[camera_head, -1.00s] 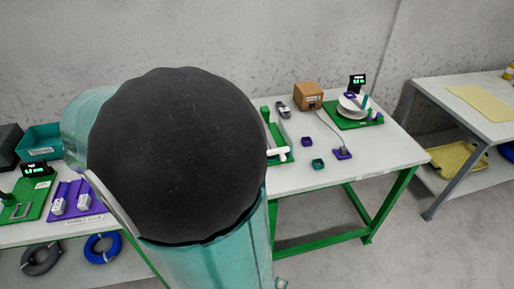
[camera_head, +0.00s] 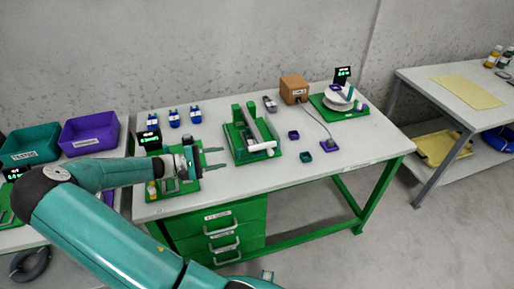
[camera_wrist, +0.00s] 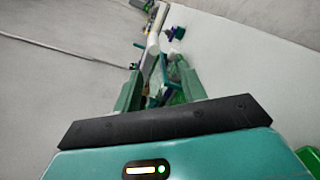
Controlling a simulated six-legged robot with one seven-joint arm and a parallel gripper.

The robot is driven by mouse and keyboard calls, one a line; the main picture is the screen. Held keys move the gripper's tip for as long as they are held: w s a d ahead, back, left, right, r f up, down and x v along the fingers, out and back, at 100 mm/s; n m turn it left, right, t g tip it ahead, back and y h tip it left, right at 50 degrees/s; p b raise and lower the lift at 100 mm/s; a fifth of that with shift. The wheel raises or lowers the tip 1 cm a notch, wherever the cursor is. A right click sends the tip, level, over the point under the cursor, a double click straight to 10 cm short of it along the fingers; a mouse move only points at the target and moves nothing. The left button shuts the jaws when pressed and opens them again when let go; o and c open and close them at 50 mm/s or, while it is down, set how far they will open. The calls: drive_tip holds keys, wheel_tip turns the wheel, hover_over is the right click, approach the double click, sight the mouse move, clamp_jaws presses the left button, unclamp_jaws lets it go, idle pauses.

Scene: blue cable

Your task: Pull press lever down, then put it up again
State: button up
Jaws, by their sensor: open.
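The press (camera_head: 238,143) is a green base with upright green posts on the middle table. Its lever ends in a white handle (camera_head: 260,147) at the front right of the base and looks low, roughly level; its exact angle is hard to tell. My gripper (camera_head: 223,158) is open and empty, left of the press, its two fingers pointing right towards it with a gap between. In the wrist view the teal fingers (camera_wrist: 158,85) are apart, and a white bar (camera_wrist: 155,28), probably the lever, shows beyond their tips.
A green fixture with a small display (camera_head: 149,139) lies under and behind my gripper. Several blue connectors (camera_head: 173,118) stand behind it. Right of the press are small boxes (camera_head: 305,156), a brown box (camera_head: 294,89) and a reel stand (camera_head: 338,101). The front right tabletop is clear.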

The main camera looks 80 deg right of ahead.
sight(257, 146)
drive_tip(key=shift+g+h, duration=0.3)
drive_tip(key=x, duration=1.4)
drive_tip(key=shift+s+d+r, duration=0.15)
drive_tip(key=shift+d, duration=0.25)
clamp_jaws()
